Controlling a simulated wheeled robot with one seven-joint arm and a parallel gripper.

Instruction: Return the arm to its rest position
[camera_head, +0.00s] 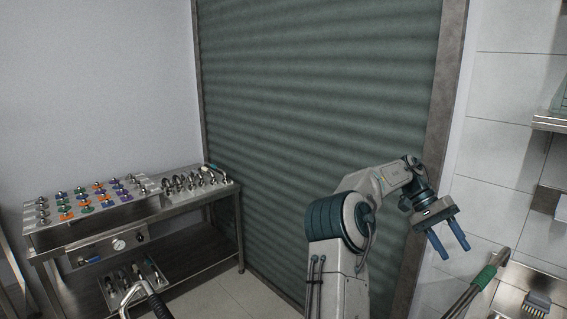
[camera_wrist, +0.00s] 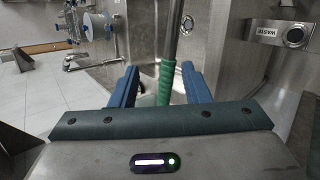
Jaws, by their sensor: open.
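My arm is raised and bent in the head view, at the right of the middle. My gripper (camera_head: 449,250) hangs from it, with its two blue fingers pointing down and spread apart. In the wrist view my gripper (camera_wrist: 160,84) shows the two fingers apart, open. A green-handled rod (camera_wrist: 166,80) appears between the fingers in that view, but I cannot tell how far beyond them it lies. In the head view a green grip on a rod (camera_head: 484,278) is to the right of and below the fingers, apart from them.
A steel table (camera_head: 190,205) with coloured knobs and fittings stands at the left. A grey-green roller shutter (camera_head: 310,110) is behind my arm. A steel tray with a brush (camera_head: 535,303) and a wall shelf (camera_head: 548,121) are at the right. A "WASTE" plate (camera_wrist: 279,34) shows in the wrist view.

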